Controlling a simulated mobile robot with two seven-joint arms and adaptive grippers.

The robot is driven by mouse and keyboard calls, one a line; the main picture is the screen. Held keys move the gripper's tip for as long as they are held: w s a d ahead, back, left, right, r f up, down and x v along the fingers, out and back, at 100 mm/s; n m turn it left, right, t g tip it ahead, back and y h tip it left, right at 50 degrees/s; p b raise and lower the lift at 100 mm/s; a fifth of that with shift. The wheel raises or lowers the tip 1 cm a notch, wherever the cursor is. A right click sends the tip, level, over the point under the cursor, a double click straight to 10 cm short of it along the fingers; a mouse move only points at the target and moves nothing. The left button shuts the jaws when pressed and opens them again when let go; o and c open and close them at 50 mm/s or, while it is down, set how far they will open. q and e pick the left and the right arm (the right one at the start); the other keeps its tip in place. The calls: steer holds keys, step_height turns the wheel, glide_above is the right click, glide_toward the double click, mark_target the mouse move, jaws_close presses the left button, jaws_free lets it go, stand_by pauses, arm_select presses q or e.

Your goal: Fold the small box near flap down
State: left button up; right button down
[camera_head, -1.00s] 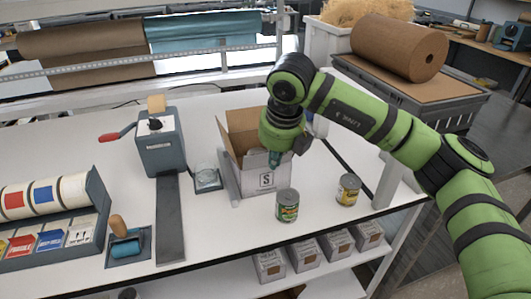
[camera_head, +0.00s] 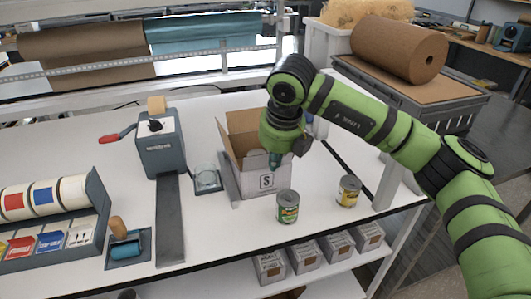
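The small box (camera_head: 267,182) stands on the white table, open at the top, with an "S" mark on its near side. Its left flap (camera_head: 228,159) and its far flap (camera_head: 242,121) stick up. The near flap cannot be made out clearly. My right gripper (camera_head: 275,159) points down at the box's near edge, at the right part of the opening. Its fingers are small and partly merged with the box behind, so I cannot tell whether they are open or shut. My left gripper is not in view.
Two cans stand close in front of the box, a green one (camera_head: 287,206) and a yellow one (camera_head: 348,191). A glass on a dark pad (camera_head: 207,180) is just left of the box. A grey tape dispenser (camera_head: 161,144) stands further left.

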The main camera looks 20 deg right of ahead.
steer(key=shift+w+a+r+p, duration=0.1)
steer(key=shift+w+p, duration=0.25)
steer(key=shift+w, duration=0.85)
steer(key=shift+w+r+p, duration=0.1)
steer(key=shift+w+p, duration=0.2)
steer(key=shift+w, duration=0.85)
steer(key=shift+w+f, duration=0.1)
steer(key=shift+w, duration=0.35)
steer(key=w, duration=0.1)
steer(key=w+f, duration=0.1)
steer(key=shift+w, duration=0.35)
steer(key=shift+f, duration=0.1)
